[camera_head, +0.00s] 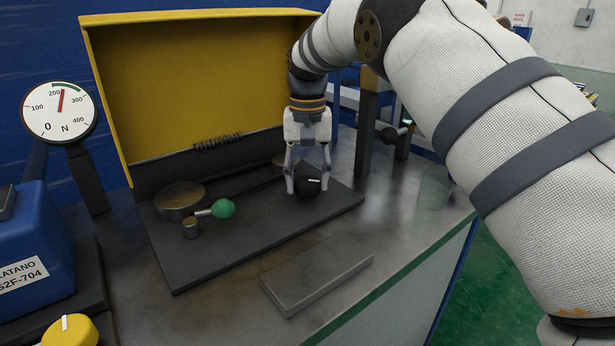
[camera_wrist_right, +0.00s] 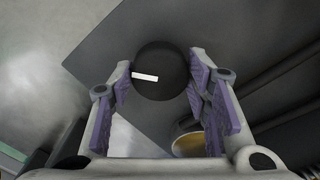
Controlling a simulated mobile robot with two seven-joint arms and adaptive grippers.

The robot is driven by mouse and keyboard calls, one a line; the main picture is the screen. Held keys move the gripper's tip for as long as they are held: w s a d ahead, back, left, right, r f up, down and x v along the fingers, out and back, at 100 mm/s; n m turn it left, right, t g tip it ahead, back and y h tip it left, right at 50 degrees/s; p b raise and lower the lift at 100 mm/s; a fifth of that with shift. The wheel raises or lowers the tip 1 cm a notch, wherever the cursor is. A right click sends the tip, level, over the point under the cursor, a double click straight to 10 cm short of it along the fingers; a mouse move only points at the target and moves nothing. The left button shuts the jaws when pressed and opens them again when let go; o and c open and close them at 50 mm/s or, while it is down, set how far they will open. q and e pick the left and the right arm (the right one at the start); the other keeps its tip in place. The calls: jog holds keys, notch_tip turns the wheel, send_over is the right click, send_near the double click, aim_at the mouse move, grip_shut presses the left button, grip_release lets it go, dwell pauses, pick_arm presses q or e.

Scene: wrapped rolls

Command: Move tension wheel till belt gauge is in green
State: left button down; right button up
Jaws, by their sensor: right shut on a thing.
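The belt gauge (camera_head: 58,111) is a round white dial on a dark post at the left, marked 0 to 400 N. Its red needle points up and slightly right, a little past 200, under the green band (camera_head: 66,85) at the dial's top. The tension wheel (camera_head: 308,187) is a black round knob with a white mark, on the dark base plate. My right gripper (camera_head: 307,183) points down and is shut on it. In the right wrist view the tension wheel (camera_wrist_right: 160,72) sits between the purple finger pads. My left gripper is out of view.
A yellow raised cover (camera_head: 185,90) stands behind the plate. A brass pulley (camera_head: 180,198) and a green-knobbed lever (camera_head: 222,208) are left of the wheel. A flat grey block (camera_head: 316,273) lies in front. A blue machine (camera_head: 35,250) with a yellow knob (camera_head: 70,331) is at the left.

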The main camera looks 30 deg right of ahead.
aim_at(308, 180)
jog(key=shift+f+m, duration=0.15)
jog(key=shift+m, duration=0.85)
jog(key=o, duration=1.2)
jog(key=shift+c, duration=0.2)
notch_tip(308, 180, up, 12)
